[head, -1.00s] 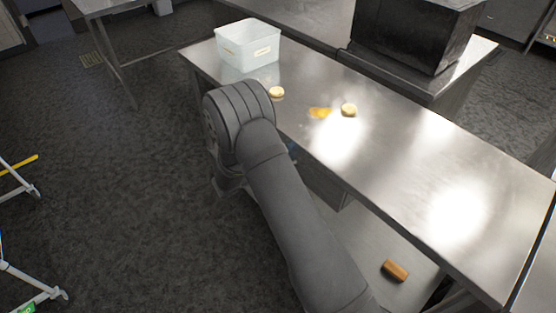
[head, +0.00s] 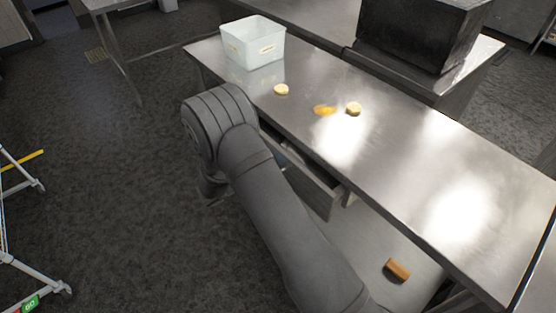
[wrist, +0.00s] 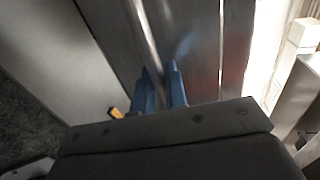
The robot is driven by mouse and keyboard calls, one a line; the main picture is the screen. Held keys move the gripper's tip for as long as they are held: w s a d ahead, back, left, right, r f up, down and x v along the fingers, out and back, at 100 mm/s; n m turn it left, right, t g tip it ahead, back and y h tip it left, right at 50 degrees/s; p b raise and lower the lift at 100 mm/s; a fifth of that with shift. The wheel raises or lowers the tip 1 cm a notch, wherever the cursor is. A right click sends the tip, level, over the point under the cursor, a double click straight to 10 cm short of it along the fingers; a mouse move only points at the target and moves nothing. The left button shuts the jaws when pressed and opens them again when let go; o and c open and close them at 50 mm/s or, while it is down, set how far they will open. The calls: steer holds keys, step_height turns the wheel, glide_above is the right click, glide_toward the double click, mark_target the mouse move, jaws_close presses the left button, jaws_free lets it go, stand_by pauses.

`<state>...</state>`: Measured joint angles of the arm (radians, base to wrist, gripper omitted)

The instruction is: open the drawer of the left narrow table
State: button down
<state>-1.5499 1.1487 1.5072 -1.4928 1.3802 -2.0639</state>
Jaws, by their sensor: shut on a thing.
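The narrow steel table (head: 410,160) runs across the head view from upper left to lower right. Its drawer (head: 318,193) stands partly pulled out below the near edge, with a dark gap into its inside showing. My arm covers the drawer's left part. In the wrist view my gripper (wrist: 160,88) has two blue fingers close together at a bright metal strip, the drawer handle (wrist: 148,35). It is shut on this handle. In the head view the fingers are hidden behind my arm.
A white bin (head: 253,45), round pale pieces (head: 354,108) and an orange piece (head: 324,110) are on the tabletop. A brown block (head: 398,269) lies on the lower shelf. A black box (head: 420,30) stands behind. The floor at left is mostly clear.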

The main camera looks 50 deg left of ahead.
steer(key=f+v, duration=0.2)
steer(key=v, duration=0.8)
steer(key=s+f+v, duration=0.1)
steer(key=f+v, duration=0.1)
steer(key=v, duration=0.9)
steer(key=shift+f, duration=0.2)
steer(key=shift+s, duration=0.15)
steer(key=c, duration=1.5)
jaws_free()
steer(key=shift+c, duration=0.2)
steer(key=v, duration=1.7)
steer(key=shift+s, duration=0.2)
steer(key=x, duration=1.7)
steer(key=shift+w, duration=0.25)
steer(key=shift+s, duration=0.1)
